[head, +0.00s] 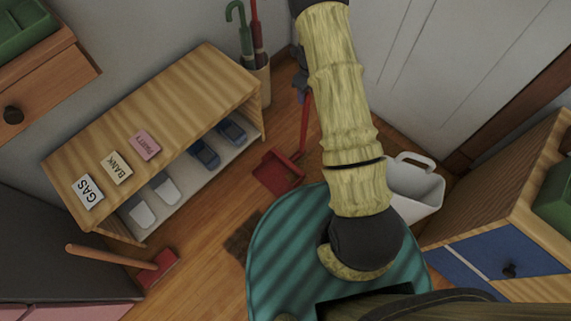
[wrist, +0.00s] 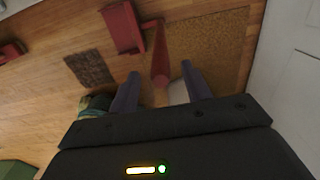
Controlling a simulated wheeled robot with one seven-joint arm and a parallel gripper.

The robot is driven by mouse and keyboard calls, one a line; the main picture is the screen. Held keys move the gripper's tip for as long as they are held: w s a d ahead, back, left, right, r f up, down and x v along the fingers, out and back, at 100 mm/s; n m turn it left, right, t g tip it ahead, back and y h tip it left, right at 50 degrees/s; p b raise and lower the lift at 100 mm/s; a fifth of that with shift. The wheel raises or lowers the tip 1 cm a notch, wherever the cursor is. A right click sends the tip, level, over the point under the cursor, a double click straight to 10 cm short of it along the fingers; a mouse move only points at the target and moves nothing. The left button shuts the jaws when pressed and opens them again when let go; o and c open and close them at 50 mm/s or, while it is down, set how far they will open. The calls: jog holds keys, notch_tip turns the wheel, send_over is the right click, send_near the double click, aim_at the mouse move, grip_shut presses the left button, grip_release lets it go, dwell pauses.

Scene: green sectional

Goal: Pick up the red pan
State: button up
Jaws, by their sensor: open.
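The red pan (head: 278,172) is a dustpan on the wooden floor, beside the shoe shelf, with its long red handle pointing up the picture. In the wrist view the red pan (wrist: 122,28) lies ahead, and its handle runs toward my gripper (wrist: 160,70). My gripper is open, with one finger on each side of the handle's near end in the picture. I cannot tell whether the handle is at finger depth. In the head view my gripper (head: 301,84) is partly hidden behind my arm, near the top of the handle.
A white bin (head: 418,188) is right of my arm, near a blue-drawer cabinet (head: 510,265). A red brush (head: 158,268) lies lower left. Floor between shelf and pan is clear.

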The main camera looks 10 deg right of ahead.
aim_at(307, 101)
notch_tip(307, 101, down, 5)
jog(key=shift+f+b, duration=0.1)
jog(key=shift+b, duration=1.05)
grip_shut()
